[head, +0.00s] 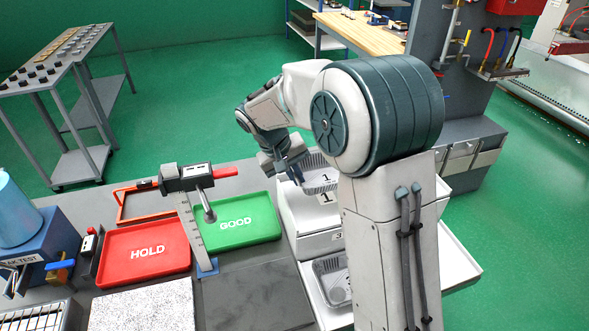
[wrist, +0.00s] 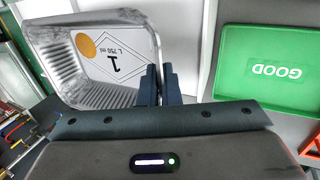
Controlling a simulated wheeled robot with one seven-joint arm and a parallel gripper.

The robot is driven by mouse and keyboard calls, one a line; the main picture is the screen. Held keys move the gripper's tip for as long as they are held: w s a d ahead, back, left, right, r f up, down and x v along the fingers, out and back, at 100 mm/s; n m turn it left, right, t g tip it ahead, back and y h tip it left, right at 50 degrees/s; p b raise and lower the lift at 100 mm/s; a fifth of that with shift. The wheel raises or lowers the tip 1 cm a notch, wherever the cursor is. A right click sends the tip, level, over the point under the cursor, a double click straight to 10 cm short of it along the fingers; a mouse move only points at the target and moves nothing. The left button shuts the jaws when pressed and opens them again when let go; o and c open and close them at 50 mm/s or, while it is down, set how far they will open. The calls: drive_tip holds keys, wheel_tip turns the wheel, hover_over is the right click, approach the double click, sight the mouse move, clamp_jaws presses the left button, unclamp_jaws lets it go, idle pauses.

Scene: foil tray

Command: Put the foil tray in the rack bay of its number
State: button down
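The silvery foil tray (head: 320,180) carries a white label with a large 1 and shows at the upper left of the wrist view (wrist: 52,45), along with an orange dot. My gripper (head: 298,172) has its two fingers close together on the tray's near side wall, also seen in the wrist view (wrist: 158,86). The tray is at the top of the white rack (head: 291,215), over a bay marked 1. I cannot tell whether it touches the rack. A lower bay mark reads 3. My arm hides the rack's right part.
Another foil tray (head: 318,268) sits low in the rack. The green GOOD tray (head: 268,233) and red HOLD tray (head: 118,272) lie on the grey bench to the left.

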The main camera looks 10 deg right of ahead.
sight(302, 203)
drive_tip(key=shift+f+b, duration=2.05)
drive_tip(key=shift+f, duration=1)
drive_tip(key=shift+s+d+f+b, duration=0.1)
drive_tip(key=shift+f+b, duration=0.15)
drive_tip(key=shift+b, duration=0.1)
drive_tip(key=c, duration=1.6)
unclamp_jaws()
drive_tip(key=shift+d, duration=0.1)
drive_tip(key=shift+o, duration=0.2)
drive_tip(key=v, duration=1.4)
drive_tip(key=shift+b, duration=0.45)
